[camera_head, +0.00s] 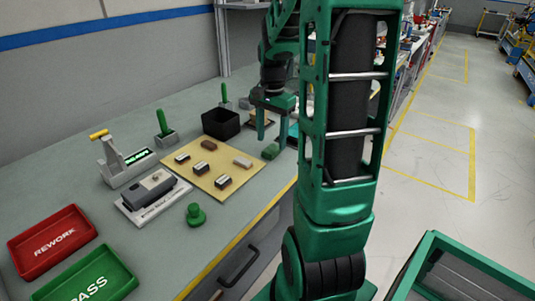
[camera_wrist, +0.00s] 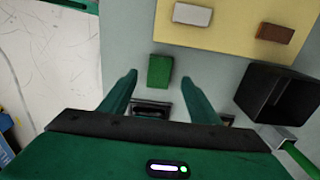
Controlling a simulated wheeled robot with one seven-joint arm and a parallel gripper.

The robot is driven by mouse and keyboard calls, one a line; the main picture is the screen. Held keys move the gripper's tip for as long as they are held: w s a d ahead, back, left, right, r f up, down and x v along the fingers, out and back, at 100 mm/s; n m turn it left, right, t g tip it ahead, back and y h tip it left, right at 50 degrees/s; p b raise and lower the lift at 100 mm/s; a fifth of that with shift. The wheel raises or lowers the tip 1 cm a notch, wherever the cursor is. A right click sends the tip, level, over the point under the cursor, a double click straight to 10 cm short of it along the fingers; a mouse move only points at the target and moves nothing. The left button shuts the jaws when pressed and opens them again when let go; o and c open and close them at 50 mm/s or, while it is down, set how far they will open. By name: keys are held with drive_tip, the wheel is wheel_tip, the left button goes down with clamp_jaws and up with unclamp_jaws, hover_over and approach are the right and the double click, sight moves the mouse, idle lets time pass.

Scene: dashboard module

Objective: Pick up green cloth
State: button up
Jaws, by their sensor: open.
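The green cloth (camera_head: 271,151) is a small folded green block on the grey bench top, just right of the yellow mat's corner. In the wrist view the green cloth (camera_wrist: 160,71) lies ahead of and between the lines of my two fingers, slightly past their tips. My gripper (camera_head: 271,122) hangs above the bench near the cloth, with its fingers pointing down. In the wrist view my gripper (camera_wrist: 158,78) is open, with nothing between its fingers.
A yellow mat (camera_head: 222,182) with several small blocks lies beside the cloth. A black bin (camera_head: 221,123) stands behind it. A red REWORK tray (camera_head: 52,243) and green PASS tray (camera_head: 88,281) are at the front left. The bench's yellow front edge is close to the cloth.

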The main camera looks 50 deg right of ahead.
sight(271, 149)
drive_tip(key=shift+f, duration=1.75)
drive_tip(key=c, duration=1.1)
drive_tip(key=shift+c, duration=0.2)
drive_tip(key=shift+r, duration=0.1)
wheel_tip(271, 149, up, 4)
drive_tip(key=shift+r, duration=0.1)
drive_tip(key=s+a+r, duration=0.5)
drive_tip(key=a+r, duration=0.1)
drive_tip(key=a, duration=0.4)
drive_tip(key=shift+a+r, duration=0.3)
drive_tip(key=shift+r, duration=0.05)
